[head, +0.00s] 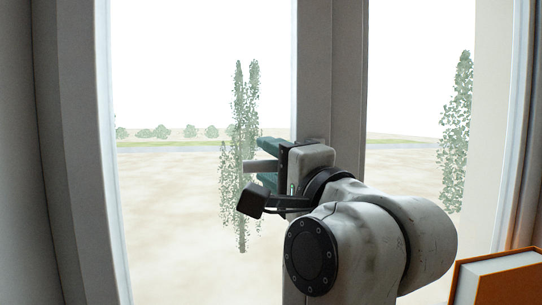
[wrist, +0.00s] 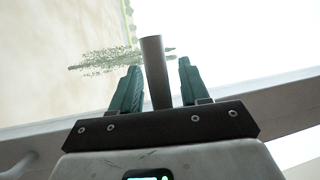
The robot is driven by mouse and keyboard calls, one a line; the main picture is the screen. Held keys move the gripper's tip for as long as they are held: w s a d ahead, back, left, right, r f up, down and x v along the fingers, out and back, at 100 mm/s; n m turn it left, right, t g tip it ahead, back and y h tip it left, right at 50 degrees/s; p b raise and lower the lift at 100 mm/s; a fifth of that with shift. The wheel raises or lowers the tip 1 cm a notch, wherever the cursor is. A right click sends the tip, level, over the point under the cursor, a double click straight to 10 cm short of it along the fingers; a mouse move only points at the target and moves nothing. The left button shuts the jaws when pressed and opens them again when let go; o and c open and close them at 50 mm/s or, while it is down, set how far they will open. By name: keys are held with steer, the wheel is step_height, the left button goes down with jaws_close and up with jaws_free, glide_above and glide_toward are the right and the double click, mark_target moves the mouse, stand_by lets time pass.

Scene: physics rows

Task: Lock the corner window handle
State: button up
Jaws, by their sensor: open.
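The window handle (wrist: 153,72) is a grey bar. In the wrist view it stands between the two teal fingers of my gripper (wrist: 157,85), with a gap on each side. In the head view the handle (head: 262,166) points left, level, and its end shows between the fingers of my gripper (head: 268,163). My gripper is open around the handle and not closed on it. The handle's base at the window post (head: 314,70) is mostly hidden behind my gripper and arm.
Window panes lie left and right of the post, with trees (head: 239,150) and open ground outside. An orange-brown book (head: 498,280) stands at the lower right, close to my arm. A pale frame (head: 78,150) borders the left pane. The space left of my gripper is clear.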

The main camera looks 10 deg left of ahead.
steer(key=shift+w+a, duration=0.1)
steer(key=shift+w, duration=0.05)
jaws_close()
stand_by(0.4)
